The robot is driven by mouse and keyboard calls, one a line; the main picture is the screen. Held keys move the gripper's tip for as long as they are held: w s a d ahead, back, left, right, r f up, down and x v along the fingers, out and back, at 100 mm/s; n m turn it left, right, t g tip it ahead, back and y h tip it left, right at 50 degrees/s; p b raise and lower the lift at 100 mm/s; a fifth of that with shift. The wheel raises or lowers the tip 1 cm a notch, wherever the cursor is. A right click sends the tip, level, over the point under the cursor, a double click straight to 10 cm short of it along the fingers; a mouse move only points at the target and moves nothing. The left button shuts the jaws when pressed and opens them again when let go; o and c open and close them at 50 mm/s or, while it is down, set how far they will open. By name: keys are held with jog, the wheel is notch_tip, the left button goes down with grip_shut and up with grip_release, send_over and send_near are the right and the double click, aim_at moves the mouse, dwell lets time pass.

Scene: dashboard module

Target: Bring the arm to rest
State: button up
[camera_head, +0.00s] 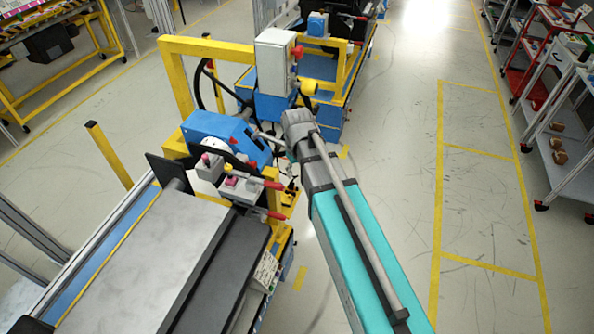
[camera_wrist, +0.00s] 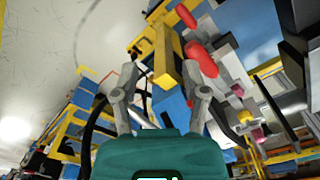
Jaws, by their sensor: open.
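My gripper (camera_wrist: 162,82) is open in the wrist view, its two grey fingers apart with nothing held between them. Behind the gap I see a yellow post (camera_wrist: 164,58) and blue parts. In the head view my teal arm reaches from the lower right up to the dashboard module, a station with a blue housing (camera_head: 212,128). My gripper is mostly hidden there behind the grey wrist joint, close to the right side of the blue housing. Whether it touches anything cannot be told.
Red-handled levers (camera_head: 272,185) stick out of the module near my arm. A grey cabinet (camera_head: 274,62) and a yellow frame (camera_head: 205,48) stand behind. Shelf carts (camera_head: 560,140) line the far right. The floor (camera_head: 480,190) between is clear, with yellow lines.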

jog(key=shift+s, duration=0.1)
jog(key=s+d+f+m+b, duration=0.5)
jog(key=s+d, duration=0.4)
jog(key=d, duration=0.2)
jog(key=shift+f+b, duration=0.75)
jog(key=shift+b, duration=0.05)
jog(key=shift+s, duration=0.15)
